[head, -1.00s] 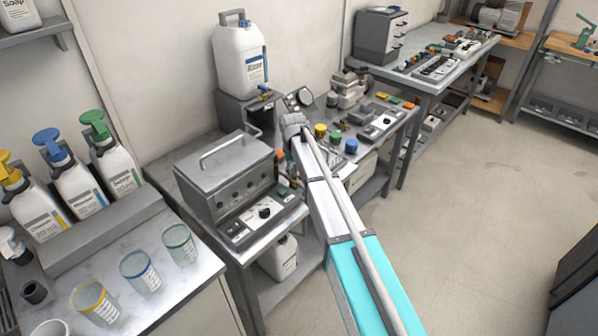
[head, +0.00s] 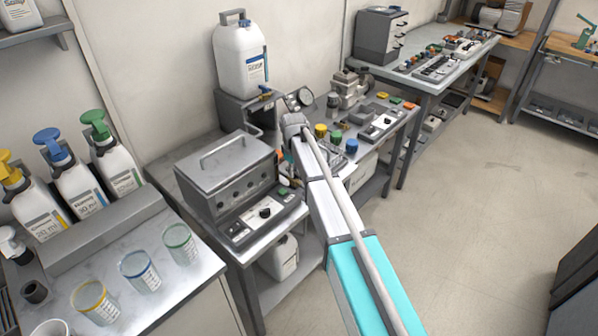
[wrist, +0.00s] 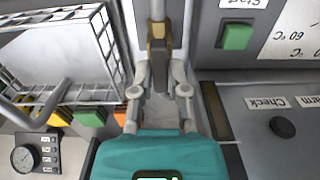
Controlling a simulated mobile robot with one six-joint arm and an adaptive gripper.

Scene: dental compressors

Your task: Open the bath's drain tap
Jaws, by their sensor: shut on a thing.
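The bath (head: 232,165) is a grey metal box with a handled lid, on the bench left of my arm in the head view. In the wrist view, a tap with a brass-coloured collar (wrist: 158,46) lies straight ahead. My gripper (wrist: 160,95) is shut around the grey end of this tap, one finger on each side. What exactly lies between the fingertips is partly hidden. The bath's panel with a green button (wrist: 237,37) is just to the right in the wrist view. In the head view my arm hides the tap and most of the gripper.
In the head view, a large white canister (head: 240,58) stands behind the bath, and coloured caps (head: 336,136) stand right of my arm.

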